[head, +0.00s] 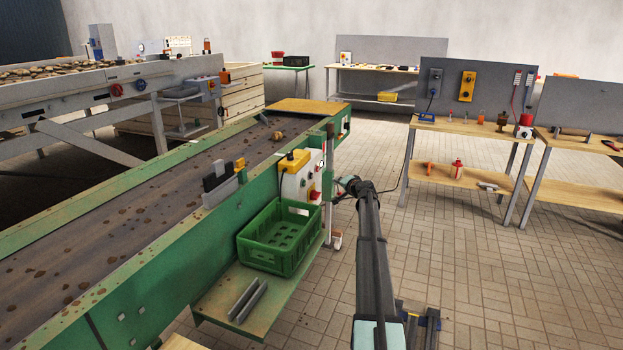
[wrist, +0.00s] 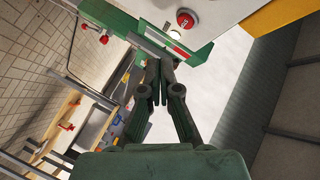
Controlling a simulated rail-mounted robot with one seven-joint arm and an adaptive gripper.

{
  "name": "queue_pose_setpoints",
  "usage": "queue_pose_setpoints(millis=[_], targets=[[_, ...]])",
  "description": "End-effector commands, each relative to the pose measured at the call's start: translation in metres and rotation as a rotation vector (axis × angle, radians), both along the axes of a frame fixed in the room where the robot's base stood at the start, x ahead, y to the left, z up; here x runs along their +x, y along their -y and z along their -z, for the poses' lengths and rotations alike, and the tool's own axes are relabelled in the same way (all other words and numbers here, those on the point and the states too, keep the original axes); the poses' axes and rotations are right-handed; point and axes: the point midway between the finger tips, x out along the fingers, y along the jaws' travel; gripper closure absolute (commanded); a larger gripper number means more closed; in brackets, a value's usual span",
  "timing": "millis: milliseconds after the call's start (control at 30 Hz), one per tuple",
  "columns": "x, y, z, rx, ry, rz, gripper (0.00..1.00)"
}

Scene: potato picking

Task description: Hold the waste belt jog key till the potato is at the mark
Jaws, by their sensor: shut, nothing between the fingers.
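The waste belt (head: 130,225) is a dark, dirt-spotted belt in a green frame, running from lower left to the far end. A brown potato (head: 277,136) lies on it near the far end. A pale control box (head: 303,186) with a yellow top and red parts stands on the belt's near side. My gripper (wrist: 160,100) is shut and empty, its fingertips close to the box's lower edge in the wrist view; I cannot tell whether they touch. A red button (wrist: 187,18) shows above them. I cannot make out the jog key or the mark clearly.
A green crate (head: 280,238) sits on a shelf below the box. A black block on a grey bracket (head: 220,186) stands on the belt's near edge. Wooden workbenches (head: 470,128) stand at right.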

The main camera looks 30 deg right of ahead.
Motion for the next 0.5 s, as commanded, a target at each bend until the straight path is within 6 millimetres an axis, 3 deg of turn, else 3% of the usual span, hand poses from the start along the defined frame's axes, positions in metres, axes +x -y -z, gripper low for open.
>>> queue_pose_setpoints(millis=[267,500], targets=[[0.006,-0.004,-0.001,0.000,0.000,-0.001,1.00],[0.023,-0.015,-0.003,0.000,0.000,-0.001,1.00]])
